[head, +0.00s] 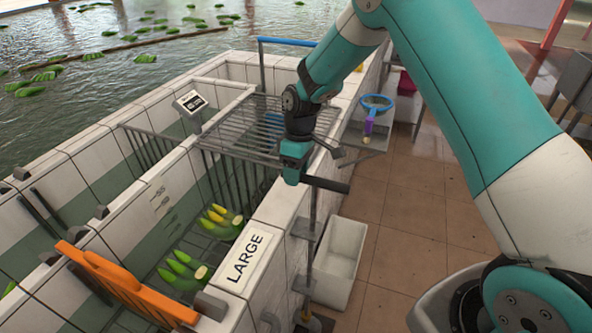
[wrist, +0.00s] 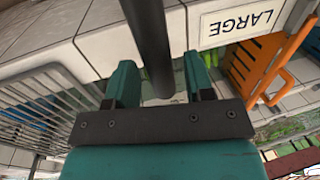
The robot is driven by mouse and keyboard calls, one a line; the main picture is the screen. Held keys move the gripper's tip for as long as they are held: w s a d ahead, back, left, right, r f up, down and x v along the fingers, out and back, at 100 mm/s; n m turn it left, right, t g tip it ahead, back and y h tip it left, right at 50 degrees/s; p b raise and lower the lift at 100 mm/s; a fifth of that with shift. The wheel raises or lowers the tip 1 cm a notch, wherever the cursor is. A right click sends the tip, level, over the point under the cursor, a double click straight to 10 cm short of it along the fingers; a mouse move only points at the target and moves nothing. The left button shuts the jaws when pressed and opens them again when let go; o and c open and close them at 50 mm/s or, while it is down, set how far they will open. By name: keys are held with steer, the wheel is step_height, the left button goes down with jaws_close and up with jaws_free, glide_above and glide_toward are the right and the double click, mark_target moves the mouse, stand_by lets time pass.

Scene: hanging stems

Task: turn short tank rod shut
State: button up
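A thin upright rod (head: 312,215) runs down the outer face of the white tiled tank wall, held by grey brackets. A dark bar handle (head: 328,184) sticks out level from its top toward the aisle. My gripper (head: 293,175) is at the inner end of this handle, pointing down. In the wrist view, the dark handle (wrist: 148,40) comes down from the top edge between the two teal fingers of my gripper (wrist: 161,82). Gaps show between the handle and both fingers, so the gripper is open around it. Whether anything touches underneath is hidden.
A sign reading LARGE (head: 246,258) lies on the wall top, near an orange slotted board (head: 120,285). Green and yellow stems (head: 190,268) lie inside the tank. A wire rack (head: 255,128) spans the tank behind my gripper. A white bin (head: 340,262) stands on the floor.

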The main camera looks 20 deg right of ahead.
jaws_close()
steer(key=shift+w+d+m, duration=0.1)
steer(key=shift+m, duration=0.2)
steer(key=d+m+t+b, duration=0.3)
steer(key=d+m, duration=0.4)
steer(key=m, duration=1)
steer(key=shift+r, duration=0.15)
steer(key=shift+d+m, duration=0.1)
steer(key=shift+m, duration=0.2)
steer(key=shift+o, duration=0.9)
jaws_free()
steer(key=shift+b, duration=0.3)
